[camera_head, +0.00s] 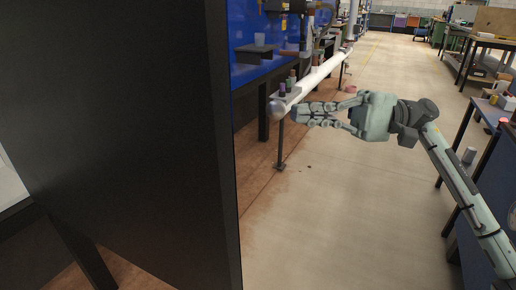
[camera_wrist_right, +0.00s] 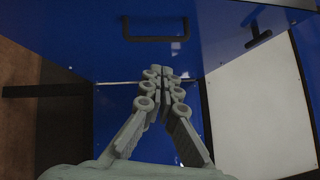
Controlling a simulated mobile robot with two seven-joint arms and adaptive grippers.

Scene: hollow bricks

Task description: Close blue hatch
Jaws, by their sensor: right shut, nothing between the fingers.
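In the right wrist view, a glossy blue panel with a dark bar handle (camera_wrist_right: 155,38) fills the upper middle; it looks like the blue hatch (camera_wrist_right: 90,35). A second dark handle (camera_wrist_right: 265,32) shows at the upper right. My right gripper (camera_wrist_right: 158,74) has its fingers together and empty, pointing toward the blue panel below the bar handle. Whether the fingertips touch it cannot be told. In the head view, my right gripper (camera_head: 299,113) is stretched leftward over the aisle, near the end of a white tube. My left gripper is not in view.
A large black panel (camera_head: 125,130) blocks the left half of the head view. Beyond it are a blue back panel (camera_head: 250,25), a bench with small items and a long white tube (camera_head: 315,78). The aisle floor (camera_head: 340,220) is clear. Workbenches (camera_head: 490,115) line the right side.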

